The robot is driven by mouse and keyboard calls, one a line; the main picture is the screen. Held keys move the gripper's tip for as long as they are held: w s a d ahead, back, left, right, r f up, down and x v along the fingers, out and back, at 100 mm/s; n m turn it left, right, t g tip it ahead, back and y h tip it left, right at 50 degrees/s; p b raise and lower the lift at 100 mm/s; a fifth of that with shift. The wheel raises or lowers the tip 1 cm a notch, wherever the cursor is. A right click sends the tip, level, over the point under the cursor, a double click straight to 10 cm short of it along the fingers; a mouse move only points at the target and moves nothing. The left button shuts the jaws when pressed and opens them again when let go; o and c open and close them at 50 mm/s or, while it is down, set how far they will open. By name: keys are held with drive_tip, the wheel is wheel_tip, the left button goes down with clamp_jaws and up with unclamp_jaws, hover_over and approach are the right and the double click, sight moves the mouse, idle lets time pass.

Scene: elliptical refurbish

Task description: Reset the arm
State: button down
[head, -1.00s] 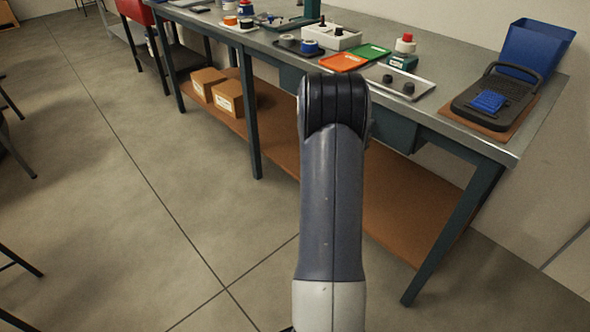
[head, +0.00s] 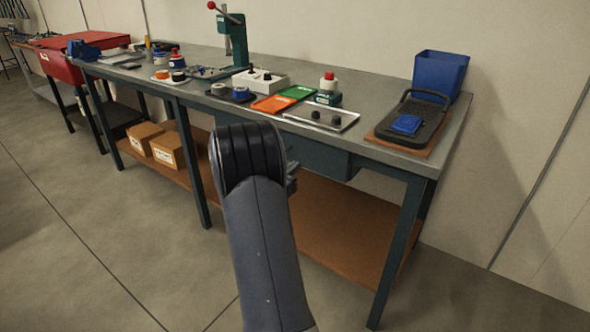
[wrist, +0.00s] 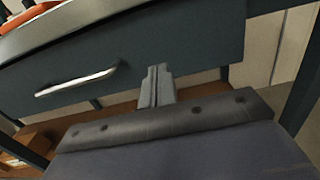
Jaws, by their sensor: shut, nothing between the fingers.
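My arm rises from the bottom of the head view, in front of the workbench (head: 372,150). My gripper shows in the wrist view (wrist: 158,86), with its two fingers together and nothing between them. It points at the bench's drawer (wrist: 150,50), to the right of the drawer's metal handle (wrist: 76,82). In the head view only a small part of the gripper (head: 291,180) shows past the arm, below the bench top.
On the bench stand a metal tray with two black knobs (head: 345,116), orange (head: 270,103) and green (head: 297,93) trays, a green press (head: 236,40), a black board (head: 410,122) and a blue bin (head: 438,75). Cardboard boxes (head: 167,150) sit on the lower shelf. The floor in front is clear.

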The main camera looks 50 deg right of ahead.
sight(308, 155)
drive_tip(key=a, duration=0.8)
drive_tip(key=shift+s+p, duration=0.15)
drive_tip(key=shift+p, duration=0.15)
drive_tip(key=shift+d+f, duration=0.15)
drive_tip(key=shift+d, duration=0.05)
drive_tip(key=d, duration=0.9)
drive_tip(key=w+d, duration=0.1)
drive_tip(key=d, duration=0.3)
drive_tip(key=shift+d+b, duration=0.3)
drive_tip(key=shift+d, duration=0.05)
